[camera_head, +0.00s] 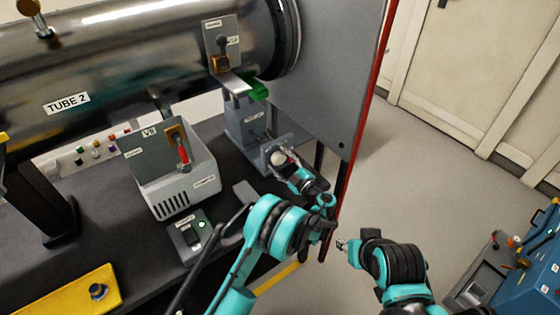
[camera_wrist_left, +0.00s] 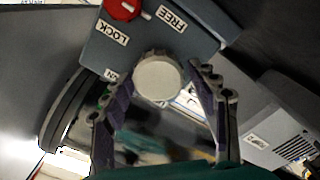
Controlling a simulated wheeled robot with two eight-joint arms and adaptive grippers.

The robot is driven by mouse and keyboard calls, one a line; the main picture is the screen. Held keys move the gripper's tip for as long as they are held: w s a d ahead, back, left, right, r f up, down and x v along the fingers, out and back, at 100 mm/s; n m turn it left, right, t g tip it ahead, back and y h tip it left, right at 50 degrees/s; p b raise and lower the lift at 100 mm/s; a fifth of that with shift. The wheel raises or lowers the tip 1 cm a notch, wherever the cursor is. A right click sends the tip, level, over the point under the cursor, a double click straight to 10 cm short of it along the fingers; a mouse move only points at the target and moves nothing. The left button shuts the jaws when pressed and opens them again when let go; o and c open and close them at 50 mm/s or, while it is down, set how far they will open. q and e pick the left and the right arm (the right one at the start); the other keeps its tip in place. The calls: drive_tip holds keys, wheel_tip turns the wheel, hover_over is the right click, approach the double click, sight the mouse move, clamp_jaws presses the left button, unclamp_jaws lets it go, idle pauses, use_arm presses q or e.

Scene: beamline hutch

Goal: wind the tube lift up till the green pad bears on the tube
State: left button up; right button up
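The large metal tube (camera_head: 130,50), labelled TUBE 2, lies across the top left of the head view. The green pad (camera_head: 258,91) sits atop the grey tube lift (camera_head: 243,125), just below the tube's right end. I cannot tell whether pad and tube touch. The lift's pale round knob (camera_head: 279,157) is on its front; in the left wrist view the knob (camera_wrist_left: 158,79) shows below a red dial (camera_wrist_left: 124,8) marked LOCK and FREE. My left gripper (camera_head: 286,168) is open, its fingers apart on both sides of the knob. My right gripper (camera_head: 342,245) is small, away from the lift.
A grey panel with a red edge (camera_head: 365,90) stands right of the lift, close to my left arm. A grey box labelled V8 (camera_head: 180,185) and a small switch box (camera_head: 190,235) are left of it. A blue cart (camera_head: 530,285) stands at lower right. The floor between is clear.

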use_arm(q)
drive_tip(key=v, duration=0.7)
drive_tip(key=shift+s+d, duration=0.2)
idle(0.4)
